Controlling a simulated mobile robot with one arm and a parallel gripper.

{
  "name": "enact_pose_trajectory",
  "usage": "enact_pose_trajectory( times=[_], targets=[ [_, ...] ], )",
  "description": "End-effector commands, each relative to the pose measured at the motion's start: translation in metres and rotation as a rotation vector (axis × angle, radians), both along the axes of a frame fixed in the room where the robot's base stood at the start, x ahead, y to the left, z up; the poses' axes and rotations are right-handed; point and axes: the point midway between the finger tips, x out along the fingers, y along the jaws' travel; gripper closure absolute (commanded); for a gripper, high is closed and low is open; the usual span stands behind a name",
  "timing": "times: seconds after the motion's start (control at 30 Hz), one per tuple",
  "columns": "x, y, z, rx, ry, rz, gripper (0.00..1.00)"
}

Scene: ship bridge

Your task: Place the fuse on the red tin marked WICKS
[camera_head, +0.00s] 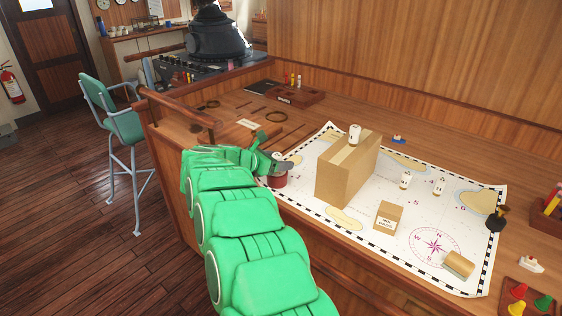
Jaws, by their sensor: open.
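My gripper (282,166) is open at the red tin (278,183), on the left end of the chart. A small white fuse (277,156) shows upright just above the tin, at my gripper's fingers. The fingers hide its lower part, so I cannot tell whether it rests on the tin's lid. The tin's marking is not readable, and my gripper covers part of its top. Similar white pieces stand elsewhere: one (355,134) on top of the large cardboard box (341,176), and two (405,180) (439,187) on the chart to its right.
The large box stands close to the right of the tin. A small labelled box (388,217), a tan block (459,264) and a dark-handled stamp (496,218) are on the chart (390,245). A wooden rail (180,107) runs along the desk's left side.

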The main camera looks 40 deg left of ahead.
Motion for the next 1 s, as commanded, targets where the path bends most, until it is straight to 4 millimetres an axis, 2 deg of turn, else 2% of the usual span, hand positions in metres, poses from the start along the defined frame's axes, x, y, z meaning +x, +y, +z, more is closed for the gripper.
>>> enact_pose_trajectory(
  times=[0.6,0.77,1.0],
  targets=[
    [-0.091,0.019,0.040,0.002,-0.001,0.001,0.36],
    [-0.100,0.020,0.043,0.002,0.000,0.001,0.36],
    [-0.099,0.020,0.044,0.000,-0.001,0.003,0.36]
  ],
)
